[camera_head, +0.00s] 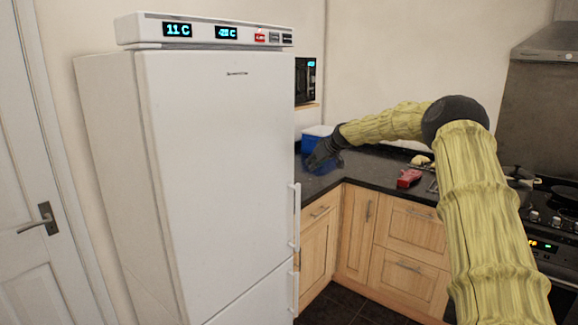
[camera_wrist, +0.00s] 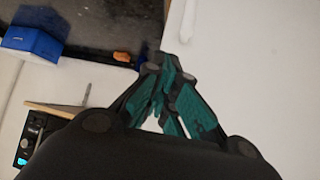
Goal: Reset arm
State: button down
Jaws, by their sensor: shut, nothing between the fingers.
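My gripper (camera_wrist: 166,78) shows in the wrist view with its dark teal fingers together and nothing between them. In the head view my gripper (camera_head: 318,160) is at the end of my yellow-sleeved arm, over the dark counter just right of the fridge. It is close to a blue box (camera_head: 318,132) that stands behind it. The blue box also shows at the upper left of the wrist view (camera_wrist: 32,42). My arm reaches from the lower right, bends at a dark joint and extends left. Whether the fingertips touch anything is hidden in the head view.
A tall white fridge (camera_head: 220,170) stands to the left, close to my gripper. The dark counter (camera_head: 375,170) holds a red object (camera_head: 408,178). A microwave (camera_head: 305,80) sits on a shelf behind. A stove (camera_head: 550,210) is at the right, below a hood (camera_head: 548,42).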

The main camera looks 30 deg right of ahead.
jog(key=s+a+f+g, duration=0.1)
jog(key=s+a+f, duration=0.1)
jog(key=a+f, duration=0.8)
jog(key=s+a+f+g, duration=0.2)
jog(key=a+f, duration=0.7)
jog(key=f, duration=0.4)
jog(key=s+a+f+g, duration=0.1)
jog(key=s+a+f, duration=0.6)
jog(key=s+f, duration=0.15)
jog(key=s+a+f+g, duration=0.1)
jog(key=s+a+f, duration=0.6)
jog(key=f, duration=0.3)
jog(key=s+a+f+g, duration=0.1)
jog(key=s+a+f, duration=0.25)
jog(key=s, duration=0.45)
jog(key=s+a+f+m+g, duration=0.1)
jog(key=s+a+f, duration=0.25)
jog(key=s, duration=0.55)
jog(key=s+a+f+g, duration=0.1)
jog(key=s+a+f, duration=0.25)
jog(key=s, duration=0.45)
jog(key=s+a+r+g+h, duration=0.1)
jog(key=s+a, duration=0.1)
jog(key=s, duration=2.2)
jog(key=shift+a+m+g, duration=0.25)
jog(key=shift+m+g, duration=0.05)
